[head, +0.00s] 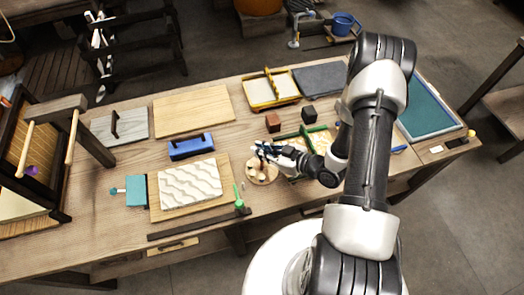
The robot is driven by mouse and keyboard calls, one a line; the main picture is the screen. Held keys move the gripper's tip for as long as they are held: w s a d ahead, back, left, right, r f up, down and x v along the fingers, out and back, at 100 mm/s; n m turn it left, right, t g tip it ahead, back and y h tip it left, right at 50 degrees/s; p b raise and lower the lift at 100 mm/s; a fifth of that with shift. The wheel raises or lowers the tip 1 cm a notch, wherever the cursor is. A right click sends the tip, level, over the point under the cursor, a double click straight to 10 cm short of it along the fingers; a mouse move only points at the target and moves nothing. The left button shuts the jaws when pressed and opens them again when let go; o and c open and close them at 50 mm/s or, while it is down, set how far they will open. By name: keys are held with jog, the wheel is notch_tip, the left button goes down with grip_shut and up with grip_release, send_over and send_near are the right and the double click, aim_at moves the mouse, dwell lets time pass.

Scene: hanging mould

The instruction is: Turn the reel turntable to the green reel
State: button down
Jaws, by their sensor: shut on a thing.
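The reel turntable (262,179) is a small round wooden disc near the middle of the workbench, with pale upright pieces on it. My gripper (259,158) reaches in from the right, low over the disc's back part. It is shut on a part of the turntable, but the exact part is too small and covered to make out. My gripper and wrist hide the disc's right and back side. I cannot pick out a green reel or tell the reels' colours.
A white wavy mould (190,182) on a board lies left of the turntable, with a green-handled tool (239,197) in front. A blue block (191,147) is behind the mould. Green-barred gear (306,135) and dark cubes stand close behind my wrist.

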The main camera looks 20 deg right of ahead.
jog(key=n+g+y, duration=0.2)
jog(key=n+g, duration=0.1)
jog(key=n+g+y, duration=0.2)
jog(key=n+g, duration=0.1)
jog(key=shift+w+f+n, duration=0.1)
jog(key=shift+w+n, duration=0.05)
jog(key=shift+n, duration=0.15)
jog(key=n+g+b, duration=0.2)
jog(key=n+g, duration=0.1)
jog(key=g, duration=0.1)
jog(key=shift+n+g+y, duration=0.3)
jog(key=shift+n, duration=0.1)
jog(key=shift+n+g+b, duration=0.3)
jog(key=shift+n+g, duration=0.3)
jog(key=shift+g, duration=0.3)
jog(key=c, duration=1.8)
grip_release()
jog(key=shift+a, duration=0.15)
jog(key=shift+o, duration=0.6)
